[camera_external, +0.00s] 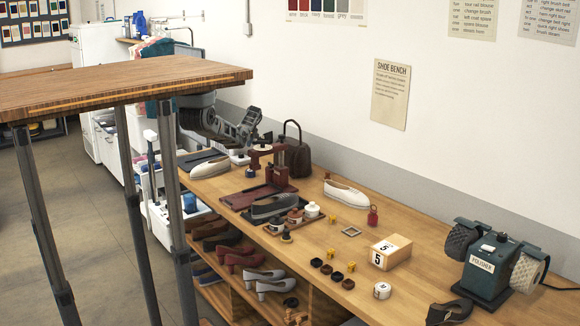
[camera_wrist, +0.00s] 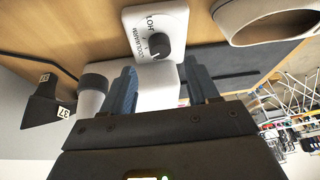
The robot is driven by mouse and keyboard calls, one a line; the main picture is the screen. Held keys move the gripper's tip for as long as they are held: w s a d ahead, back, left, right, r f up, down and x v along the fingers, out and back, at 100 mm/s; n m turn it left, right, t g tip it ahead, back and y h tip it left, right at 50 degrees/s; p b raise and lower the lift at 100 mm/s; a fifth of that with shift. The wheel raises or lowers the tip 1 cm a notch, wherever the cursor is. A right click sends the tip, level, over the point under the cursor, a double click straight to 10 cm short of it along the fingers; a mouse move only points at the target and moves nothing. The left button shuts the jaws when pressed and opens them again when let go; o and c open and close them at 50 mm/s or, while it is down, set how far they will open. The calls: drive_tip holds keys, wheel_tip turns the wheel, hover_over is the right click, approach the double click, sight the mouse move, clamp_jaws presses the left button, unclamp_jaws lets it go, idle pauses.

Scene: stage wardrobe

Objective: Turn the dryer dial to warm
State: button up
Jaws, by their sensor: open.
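The dryer dial (camera_wrist: 160,46) is a dark round knob on a white plate (camera_wrist: 142,18) marked HOT, WARM and COOL, at the top middle of the wrist view. The knob's exact setting is too small to read. The white dryer body (camera_wrist: 154,76) shows below the plate, between my fingers. My gripper (camera_wrist: 163,76) is open, its two blue-grey fingers on either side of that body in the picture, with the dial beyond their tips. I see no contact with the knob. In the external view my gripper (camera_external: 246,124) is over the far end of the bench, and the dial cannot be made out.
A pale shoe (camera_wrist: 265,20) is at the upper right of the wrist view. The bench (camera_external: 345,215) carries a red-brown press (camera_external: 278,172), a dark bag (camera_external: 293,150), shoes and a polisher (camera_external: 490,265). A high wooden top (camera_external: 120,85) partly hides my arm.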

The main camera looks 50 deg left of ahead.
sight(241, 154)
drive_tip(key=shift+b+x, duration=2.85)
drive_tip(key=shift+x, duration=0.3)
drive_tip(key=c, duration=1)
